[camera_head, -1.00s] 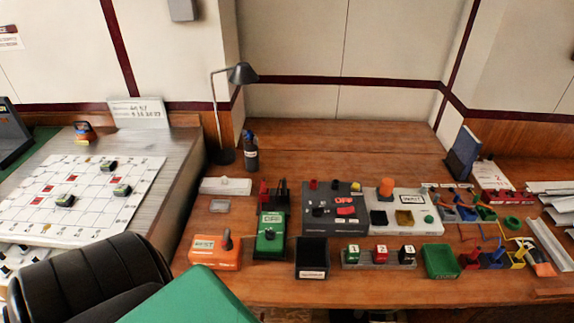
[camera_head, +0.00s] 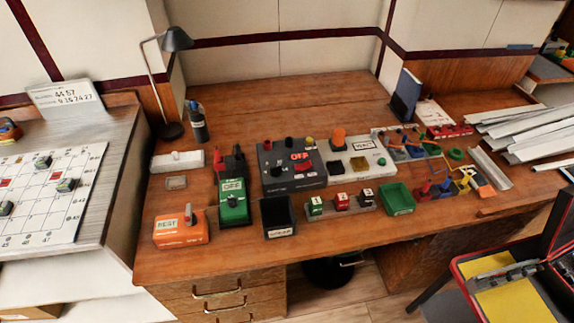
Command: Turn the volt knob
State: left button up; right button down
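No knob carries a label that I can read as volt. The orange box (camera_head: 180,231) at the desk's front left has a knob (camera_head: 188,214) beside a label that seems to read REST. The green box (camera_head: 234,203) has a dark knob and a label reading OFF. The dark grey panel (camera_head: 290,180) has a black knob (camera_head: 276,172) near a lit red OFF display. The pale panel beside it has an orange knob (camera_head: 338,136) and a sign that seems to read WAIT. Neither of my grippers is in view.
The wooden desk (camera_head: 270,95) is clear at the back. A lamp (camera_head: 172,130) and bottle (camera_head: 196,122) stand back left. An open red case (camera_head: 500,285) is at lower right.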

aim_at(276, 170)
jog(key=k+j+z, duration=0.2)
jog(key=j+z, duration=0.25)
jog(key=k+j+z, duration=0.2)
jog(key=z, duration=0.2)
jog(key=k+j+z, duration=0.2)
jog(key=k+z, duration=0.25)
jog(key=i, duration=0.1)
